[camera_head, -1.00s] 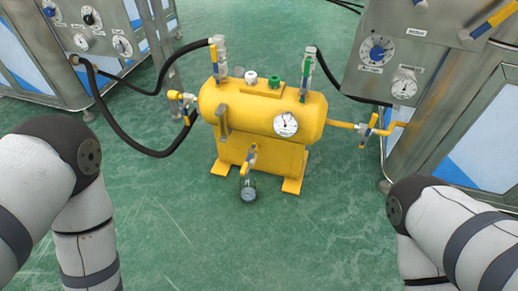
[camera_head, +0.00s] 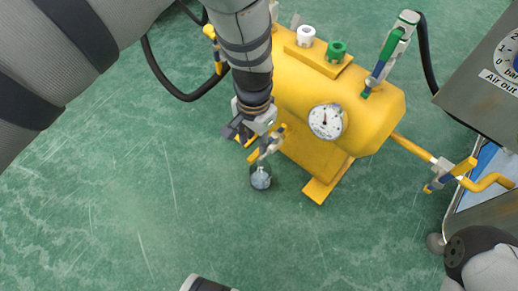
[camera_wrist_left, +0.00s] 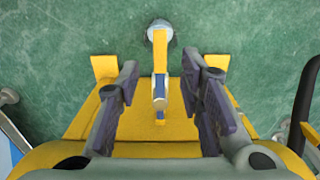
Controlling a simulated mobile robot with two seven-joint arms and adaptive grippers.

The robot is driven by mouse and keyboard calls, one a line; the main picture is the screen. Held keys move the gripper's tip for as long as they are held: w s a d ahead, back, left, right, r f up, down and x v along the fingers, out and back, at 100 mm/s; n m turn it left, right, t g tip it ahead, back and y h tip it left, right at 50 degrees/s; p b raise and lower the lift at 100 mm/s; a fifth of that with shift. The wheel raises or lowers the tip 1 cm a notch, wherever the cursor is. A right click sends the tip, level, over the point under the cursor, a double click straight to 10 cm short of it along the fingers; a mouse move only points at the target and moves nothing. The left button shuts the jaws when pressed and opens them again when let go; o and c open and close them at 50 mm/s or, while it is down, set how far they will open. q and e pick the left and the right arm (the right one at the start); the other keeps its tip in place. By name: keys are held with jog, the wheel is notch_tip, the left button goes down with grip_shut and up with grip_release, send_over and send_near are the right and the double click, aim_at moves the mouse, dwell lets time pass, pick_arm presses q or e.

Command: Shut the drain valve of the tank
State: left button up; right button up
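The yellow tank (camera_head: 310,150) stands on the green floor, a round gauge on its front. The drain valve (camera_head: 272,146) is low on the tank's front, above a small glass jar (camera_head: 260,179). In the left wrist view my left gripper (camera_wrist_left: 160,66) is open, one finger on each side of the valve, with gaps. My right gripper is out of view.
A black hose (camera_head: 180,92) curves down left of the tank.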

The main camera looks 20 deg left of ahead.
aim_at(255, 154)
pick_arm(q)
notch_tip(255, 154, down, 6)
jog(key=shift+r+b, duration=0.1)
jog(key=shift+b, duration=0.85)
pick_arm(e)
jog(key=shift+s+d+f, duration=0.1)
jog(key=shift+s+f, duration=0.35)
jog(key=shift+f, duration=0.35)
pick_arm(q)
grip_shut()
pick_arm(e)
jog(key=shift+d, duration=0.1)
